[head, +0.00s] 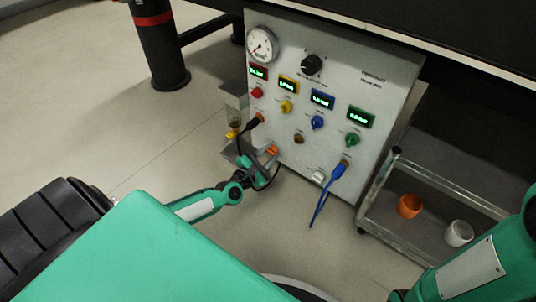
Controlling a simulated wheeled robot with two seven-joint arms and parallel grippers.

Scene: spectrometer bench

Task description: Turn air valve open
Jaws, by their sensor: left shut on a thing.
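A grey instrument panel (308,85) faces me at an angle. It carries a round gauge (262,43), a black knob (312,65), and a row of small knobs: red (257,92), yellow (286,106), blue (317,122) and green (352,140). I cannot tell which part is the air valve. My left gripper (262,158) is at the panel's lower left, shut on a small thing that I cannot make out. Orange parts show at its jaws. My right arm shows at the lower right; its gripper is out of view.
A black cable (240,143) loops around my left gripper from a plug in the panel. A blue cable (319,211) hangs from another socket. A small clear container (235,115) is at the panel's left side. A low cart on the right holds an orange cup (409,206) and white cup (459,233).

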